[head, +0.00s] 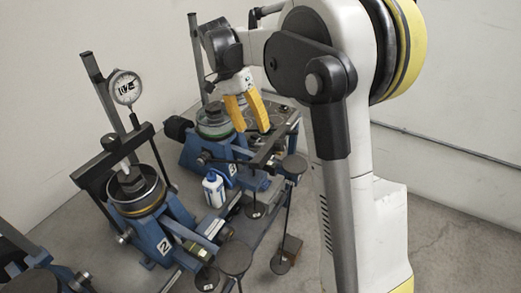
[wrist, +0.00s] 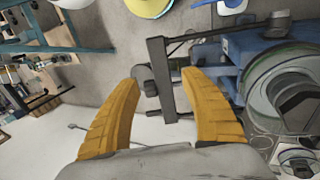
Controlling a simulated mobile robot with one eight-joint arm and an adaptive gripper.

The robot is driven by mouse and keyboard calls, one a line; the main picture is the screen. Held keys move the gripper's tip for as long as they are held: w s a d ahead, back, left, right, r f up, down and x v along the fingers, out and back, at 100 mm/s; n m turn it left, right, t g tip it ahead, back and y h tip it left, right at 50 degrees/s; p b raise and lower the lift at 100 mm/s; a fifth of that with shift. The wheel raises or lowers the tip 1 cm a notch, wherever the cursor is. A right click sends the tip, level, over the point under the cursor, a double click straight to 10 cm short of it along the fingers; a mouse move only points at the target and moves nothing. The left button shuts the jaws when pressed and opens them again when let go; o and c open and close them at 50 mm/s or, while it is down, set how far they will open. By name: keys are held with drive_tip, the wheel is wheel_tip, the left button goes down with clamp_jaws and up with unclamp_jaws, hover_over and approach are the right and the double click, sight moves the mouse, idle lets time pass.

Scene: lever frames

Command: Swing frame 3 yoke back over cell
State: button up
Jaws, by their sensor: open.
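Frame 3 (head: 205,155) is a blue stand at the back, marked with a white 3. Its round cell (head: 212,128) has a green ring and is uncovered on top. The dark yoke (head: 266,151) hangs out to the right of the cell, away from over it. My gripper (head: 252,130) is open and empty, with yellow fingers pointing down above the yoke. In the wrist view, the yoke's dark bar (wrist: 157,58) shows between the open fingertips (wrist: 160,78), and the cell (wrist: 295,92) is at the right. Whether the fingers touch the yoke I cannot tell.
Frame 2 (head: 160,235) stands nearer, with its yoke over its cell and a dial gauge (head: 125,88) on its post. A white and blue bottle (head: 214,189) stands between the frames. Round weight pans (head: 235,258) hang in front. Floor at right is clear.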

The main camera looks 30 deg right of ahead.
sight(263, 152)
drive_tip(key=b+x, duration=0.2)
drive_tip(key=x, duration=0.7)
drive_tip(key=shift+s+d+f, duration=0.1)
drive_tip(key=shift+s+f, duration=0.05)
drive_tip(key=shift+f, duration=0.2)
drive_tip(key=shift+c, duration=0.5)
clamp_jaws()
